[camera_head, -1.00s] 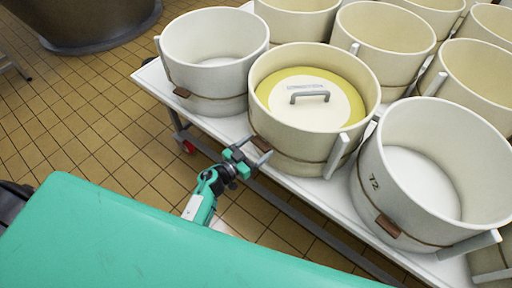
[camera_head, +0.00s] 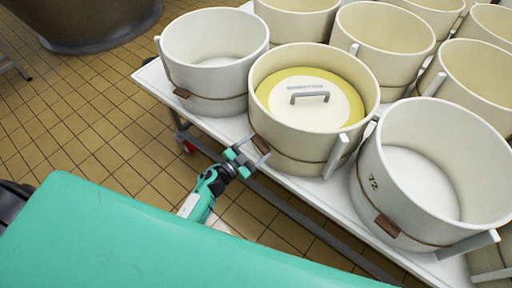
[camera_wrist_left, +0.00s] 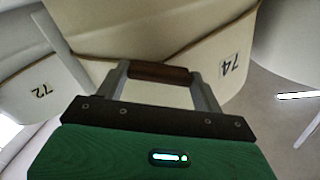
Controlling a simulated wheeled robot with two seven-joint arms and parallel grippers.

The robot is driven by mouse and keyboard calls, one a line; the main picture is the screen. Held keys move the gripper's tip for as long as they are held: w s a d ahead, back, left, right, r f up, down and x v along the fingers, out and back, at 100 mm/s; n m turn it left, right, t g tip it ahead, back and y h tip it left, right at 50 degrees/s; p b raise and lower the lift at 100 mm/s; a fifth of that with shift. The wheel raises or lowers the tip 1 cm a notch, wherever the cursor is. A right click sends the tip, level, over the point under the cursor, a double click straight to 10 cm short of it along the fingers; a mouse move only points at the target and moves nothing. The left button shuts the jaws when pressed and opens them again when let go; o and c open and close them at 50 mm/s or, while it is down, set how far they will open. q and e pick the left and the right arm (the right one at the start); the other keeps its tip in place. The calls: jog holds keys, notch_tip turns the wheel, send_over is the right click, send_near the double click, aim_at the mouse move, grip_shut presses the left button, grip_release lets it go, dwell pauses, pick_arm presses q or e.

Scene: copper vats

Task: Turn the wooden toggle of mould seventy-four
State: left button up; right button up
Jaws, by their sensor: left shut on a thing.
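Mould seventy-four (camera_head: 300,145) is the cream tub on the white table with a yellow content and a pale lid inside; its number 74 shows in the left wrist view (camera_wrist_left: 236,62). Its brown wooden toggle (camera_head: 260,144) sits on the cord around its lower side. My left gripper (camera_head: 258,152) is at this toggle. In the left wrist view the toggle (camera_wrist_left: 158,73) lies between the two grey fingertips, which are shut on it. The toggle looks roughly level there. My right gripper is in neither view.
Mould seventy-two (camera_head: 420,180) stands close on the right, with its own toggle (camera_head: 387,227) and a white side bar. Another empty mould (camera_head: 212,60) stands on the left. More moulds fill the white table (camera_head: 152,84) behind. Tiled floor lies open at left.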

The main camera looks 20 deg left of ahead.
pick_arm(q)
jog(key=shift+m, duration=1)
jog(key=shift+f+m+b, duration=0.1)
jog(key=shift+m+b, duration=1.9)
jog(key=shift+m, duration=3.7)
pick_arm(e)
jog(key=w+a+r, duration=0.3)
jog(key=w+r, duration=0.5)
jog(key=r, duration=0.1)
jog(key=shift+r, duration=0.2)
pick_arm(q)
jog(key=o, duration=1)
